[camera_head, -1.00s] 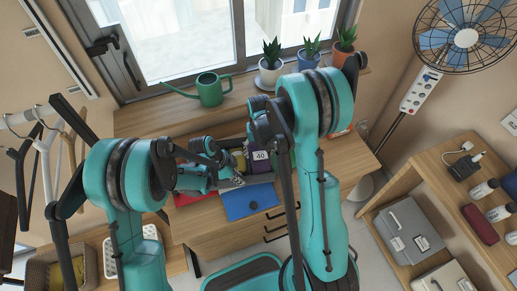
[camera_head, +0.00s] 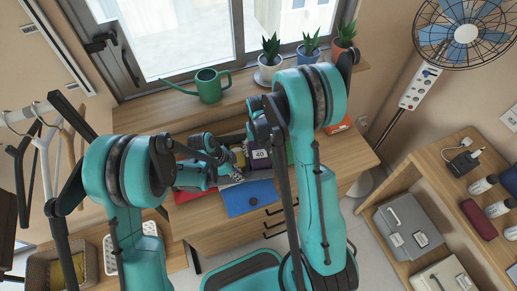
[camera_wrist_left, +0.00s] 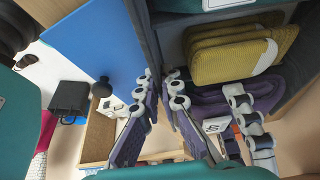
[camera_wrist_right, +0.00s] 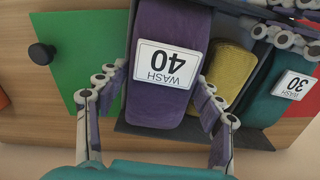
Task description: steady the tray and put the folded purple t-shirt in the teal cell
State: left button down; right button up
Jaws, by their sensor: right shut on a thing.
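The folded purple t-shirt (camera_wrist_right: 168,60) with a white "WASH 40" label hangs between the fingers of my right gripper (camera_wrist_right: 152,105), which is shut on it. The head view also shows the purple cloth and label (camera_head: 261,158), largely behind my right arm. The t-shirt's height over the tray is unclear.
Folded yellow cloth (camera_wrist_left: 235,55) lies in the tray beside the purple one. A blue panel (camera_head: 247,197) lies in front of the tray. A green watering can (camera_head: 208,86) and potted plants (camera_head: 271,60) stand on the sill behind. Both arms are close together over the dresser.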

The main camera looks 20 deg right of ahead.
jog(key=shift+f, duration=1.05)
jog(key=o, duration=1.4)
jog(key=shift+c, duration=0.2)
jog(key=shift+r, duration=3.05)
pick_arm(q)
jog(key=c, duration=1.6)
grip_release()
jog(key=shift+c, duration=0.2)
jog(key=shift+r, duration=0.1)
